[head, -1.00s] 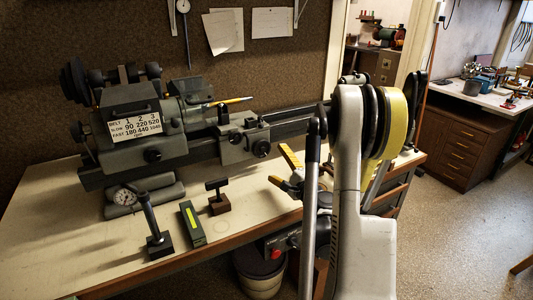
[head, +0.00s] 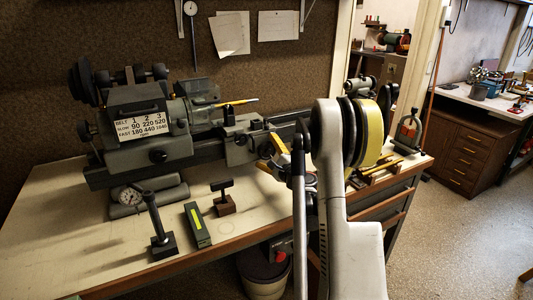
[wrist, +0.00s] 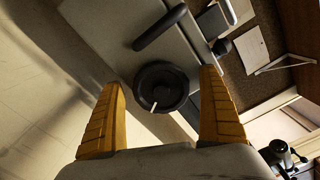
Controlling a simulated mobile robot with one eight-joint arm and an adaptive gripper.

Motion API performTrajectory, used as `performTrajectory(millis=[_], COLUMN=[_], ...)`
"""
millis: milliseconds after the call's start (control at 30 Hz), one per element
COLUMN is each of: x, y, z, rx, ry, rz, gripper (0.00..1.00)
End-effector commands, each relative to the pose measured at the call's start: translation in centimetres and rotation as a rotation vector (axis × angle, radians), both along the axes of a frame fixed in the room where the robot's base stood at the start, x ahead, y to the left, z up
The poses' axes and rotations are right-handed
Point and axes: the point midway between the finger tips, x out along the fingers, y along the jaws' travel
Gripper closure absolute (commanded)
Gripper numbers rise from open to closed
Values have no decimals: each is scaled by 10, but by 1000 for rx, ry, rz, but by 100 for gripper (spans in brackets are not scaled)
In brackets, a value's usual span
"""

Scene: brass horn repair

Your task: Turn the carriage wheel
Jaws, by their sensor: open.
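In the wrist view a dark round wheel (wrist: 163,86) with a short pale pin on its face lies ahead of my gripper, between the lines of its two yellow fingers. My gripper (wrist: 160,77) is open and empty, with a finger on either side of the wheel; the gap in depth is hard to judge. In the head view my gripper (head: 275,157) is at the right end of the lathe carriage (head: 238,150). My arm and gripper hide the carriage's right part, so the wheel is not clear there.
The grey lathe (head: 150,135) stands along the back of the bench. A dark upright post on a block (head: 161,240), a green box with a yellow strip (head: 198,225) and a small T-shaped tool (head: 222,197) stand in front. The bench's front left (head: 80,240) is clear.

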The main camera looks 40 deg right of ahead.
Motion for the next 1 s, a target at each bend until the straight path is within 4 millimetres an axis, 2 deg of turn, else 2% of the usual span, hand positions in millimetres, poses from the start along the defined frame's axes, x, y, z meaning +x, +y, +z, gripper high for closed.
performTrajectory(millis=[133, 300, 333, 667, 1000], x=[0, 0, 0, -1, -1], y=[0, 0, 0, 0, 0], z=[0, 0, 0, 0, -1], rx=[0, 0, 0, -35, -236], ry=[0, 0, 0, 8, 58], rz=[0, 0, 0, 0, -2], gripper=[11, 63, 65, 65, 65])
